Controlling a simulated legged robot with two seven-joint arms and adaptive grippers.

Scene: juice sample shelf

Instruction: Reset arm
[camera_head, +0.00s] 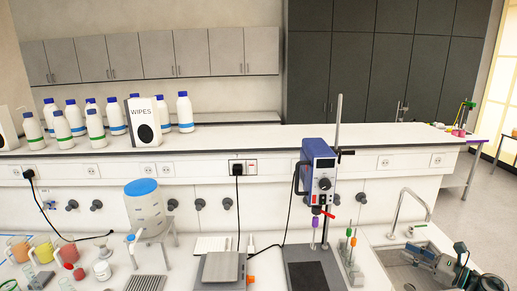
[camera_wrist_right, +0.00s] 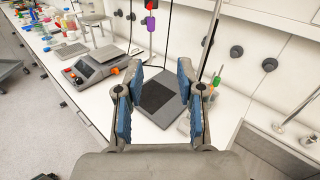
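My right gripper (camera_head: 432,258) is at the lower right of the head view, over the sink area, with its arm coming in from the bottom right corner. In the right wrist view my right gripper (camera_wrist_right: 160,72) has its two blue-padded fingers spread well apart with nothing between them. Beyond the fingers lies the dark base plate (camera_wrist_right: 160,97) of the stirrer stand, apart from them. My left gripper is in neither view.
The blue overhead stirrer (camera_head: 318,170) stands mid-bench on its dark base. A scale (camera_head: 224,268), a clear blue-lidded jug (camera_head: 145,207) and juice pitchers (camera_head: 43,250) stand to the left. A tall faucet (camera_head: 412,205) rises by the sink. White bottles (camera_head: 185,112) line the raised shelf.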

